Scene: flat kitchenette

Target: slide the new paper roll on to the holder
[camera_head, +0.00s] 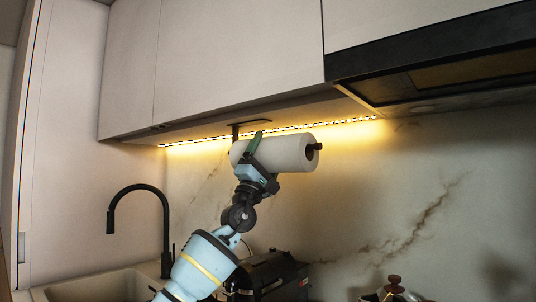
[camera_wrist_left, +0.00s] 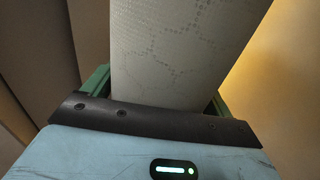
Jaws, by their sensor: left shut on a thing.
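The white paper roll (camera_head: 288,153) lies sideways under the wall cabinet. The holder (camera_head: 236,131) is a dark bracket hanging from the cabinet's underside at the roll's left end. A dark rod end with a brownish knob (camera_head: 314,147) sticks out of the roll's right end, so the roll appears to be around the holder's rod. How far it sits along the rod is hidden. My left gripper (camera_head: 257,150) is shut on the roll near its left part, from below. In the left wrist view the roll (camera_wrist_left: 180,50) fills the space between the green fingers.
The wall cabinet (camera_head: 230,60) is close above the roll, with a lit strip behind. A dark range hood (camera_head: 440,75) is to the right. A black tap (camera_head: 140,190) and sink (camera_head: 100,288) are at lower left. A dark appliance (camera_head: 275,275) stands below.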

